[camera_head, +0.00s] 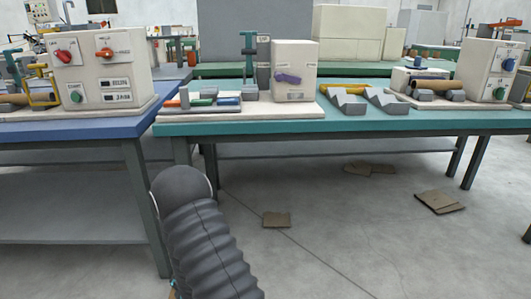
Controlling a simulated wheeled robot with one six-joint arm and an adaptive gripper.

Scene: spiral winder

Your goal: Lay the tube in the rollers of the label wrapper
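A yellow-orange tube (344,87) lies at the back of two grey V-shaped blocks (349,103) on the teal table. To its left stands a machine on a white base with a box with a purple knob (294,72), a green upright and low red, green and blue parts (203,101). To its right, another machine (486,68) has a blue knob, a green button and a brown tube (437,85) lying across grey supports. I cannot tell for certain which machine is the label wrapper. My gripper is not in view; only a dark ribbed part of my arm shows at the bottom.
The teal table (290,126) has a narrow bare front strip. Flat cardboard pieces (277,220) lie on the otherwise open floor.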

